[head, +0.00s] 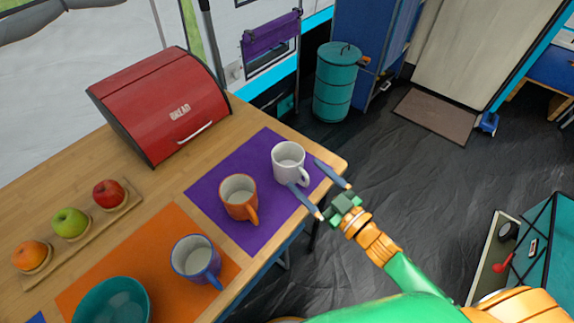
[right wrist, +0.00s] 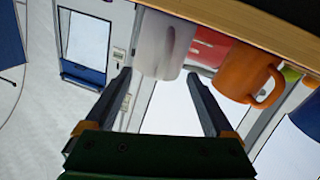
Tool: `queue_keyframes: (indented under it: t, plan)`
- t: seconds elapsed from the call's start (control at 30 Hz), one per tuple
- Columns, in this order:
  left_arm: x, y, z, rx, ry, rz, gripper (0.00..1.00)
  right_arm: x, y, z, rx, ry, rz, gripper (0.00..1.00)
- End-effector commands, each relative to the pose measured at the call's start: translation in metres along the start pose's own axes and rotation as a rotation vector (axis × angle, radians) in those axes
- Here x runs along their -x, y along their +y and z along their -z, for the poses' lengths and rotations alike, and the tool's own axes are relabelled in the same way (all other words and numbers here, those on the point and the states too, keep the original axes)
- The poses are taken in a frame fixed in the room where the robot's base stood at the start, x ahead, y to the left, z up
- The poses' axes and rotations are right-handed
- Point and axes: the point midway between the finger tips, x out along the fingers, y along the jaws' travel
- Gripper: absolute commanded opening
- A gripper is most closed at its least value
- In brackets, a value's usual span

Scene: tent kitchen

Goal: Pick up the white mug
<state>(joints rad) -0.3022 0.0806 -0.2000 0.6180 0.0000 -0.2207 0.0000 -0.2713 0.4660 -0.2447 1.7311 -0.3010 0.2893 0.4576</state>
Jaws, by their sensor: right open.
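The white mug (head: 288,163) stands upright on the purple mat (head: 246,162) near the counter's right corner, its handle toward the lower right. My right gripper (head: 319,180) is open, its two fingers pointing toward the mug from the lower right. The near finger reaches close to the mug's lower side, and the other finger lies to its right. In the right wrist view the white mug (right wrist: 165,45) shows ahead of the open fingertips (right wrist: 160,76); I cannot tell whether either finger touches it. My left gripper is not in view.
An orange mug (head: 239,196) stands just left of the white mug. A blue mug (head: 196,258) and a teal bowl (head: 112,301) are on the orange mat (head: 150,247). A red bread box (head: 158,105) and a fruit board (head: 82,233) stand farther left.

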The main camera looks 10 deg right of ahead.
Motion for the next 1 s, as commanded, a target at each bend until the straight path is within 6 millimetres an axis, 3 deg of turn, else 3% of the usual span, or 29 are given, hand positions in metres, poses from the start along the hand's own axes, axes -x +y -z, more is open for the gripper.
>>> queue_keyframes:
  t: [0.13, 0.37, 0.67, 0.7, 1.0]
  plan:
    - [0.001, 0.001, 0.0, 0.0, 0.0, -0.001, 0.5, -0.021, 0.0, 0.0, 0.0, -0.001, -0.001, 0.88]
    - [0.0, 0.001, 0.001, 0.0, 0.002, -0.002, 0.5, -0.023, 0.0, -0.001, -0.001, -0.004, -0.001, 0.85]
    - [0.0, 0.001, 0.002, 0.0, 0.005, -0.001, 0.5, -0.022, 0.0, -0.002, 0.0, -0.005, -0.001, 0.04]
    - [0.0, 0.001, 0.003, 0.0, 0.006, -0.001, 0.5, -0.022, 0.0, -0.002, 0.0, -0.005, -0.001, 0.0]
    - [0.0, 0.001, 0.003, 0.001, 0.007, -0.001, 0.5, -0.022, 0.0, -0.002, 0.0, -0.006, -0.001, 0.0]
